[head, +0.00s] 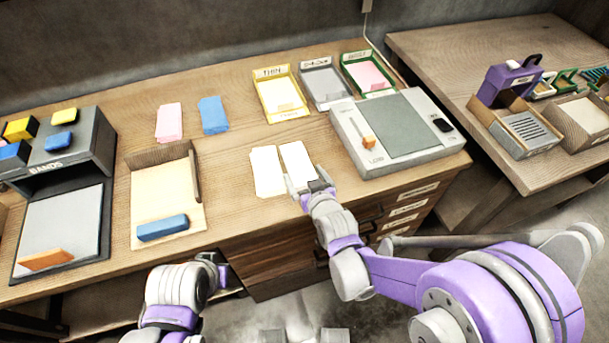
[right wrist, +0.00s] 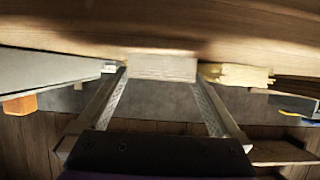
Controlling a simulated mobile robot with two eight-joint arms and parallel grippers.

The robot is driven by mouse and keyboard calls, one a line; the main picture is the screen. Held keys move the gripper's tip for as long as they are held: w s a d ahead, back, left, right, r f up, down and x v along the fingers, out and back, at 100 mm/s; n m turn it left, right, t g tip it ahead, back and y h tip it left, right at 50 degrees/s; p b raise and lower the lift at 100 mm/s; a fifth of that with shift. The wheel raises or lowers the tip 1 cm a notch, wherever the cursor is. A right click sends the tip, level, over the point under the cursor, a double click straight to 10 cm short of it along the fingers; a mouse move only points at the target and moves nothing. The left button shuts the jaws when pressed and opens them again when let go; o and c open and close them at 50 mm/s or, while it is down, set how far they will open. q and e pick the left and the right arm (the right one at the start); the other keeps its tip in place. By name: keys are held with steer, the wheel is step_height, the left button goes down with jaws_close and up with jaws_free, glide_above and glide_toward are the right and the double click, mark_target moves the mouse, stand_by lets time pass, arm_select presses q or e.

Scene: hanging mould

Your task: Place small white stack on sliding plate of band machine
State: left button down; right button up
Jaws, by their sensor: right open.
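Two white paper stacks lie side by side on the wooden desk, a left one (head: 267,171) and a right one (head: 296,158); I cannot tell which is the small one. My right gripper (head: 309,185) is open at the near end of the right stack. In the right wrist view, that stack's end (right wrist: 162,68) shows between the open fingertips, with the other stack (right wrist: 240,75) outside to the right. A unit marked BANDS (head: 80,152) stands at the far left, with a pale plate (head: 62,228) in front. My left gripper (head: 222,268) is low at the desk's front edge, its fingers unclear.
A grey device (head: 408,122) with an orange knob (head: 368,142) stands right of the stacks. A tray (head: 162,192) holds a blue block (head: 163,228). Pink (head: 169,121) and blue (head: 213,115) stacks and paper trays lie behind. Bare desk surrounds the white stacks.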

steer(key=p+v, duration=0.1)
steer(key=v, duration=1.1)
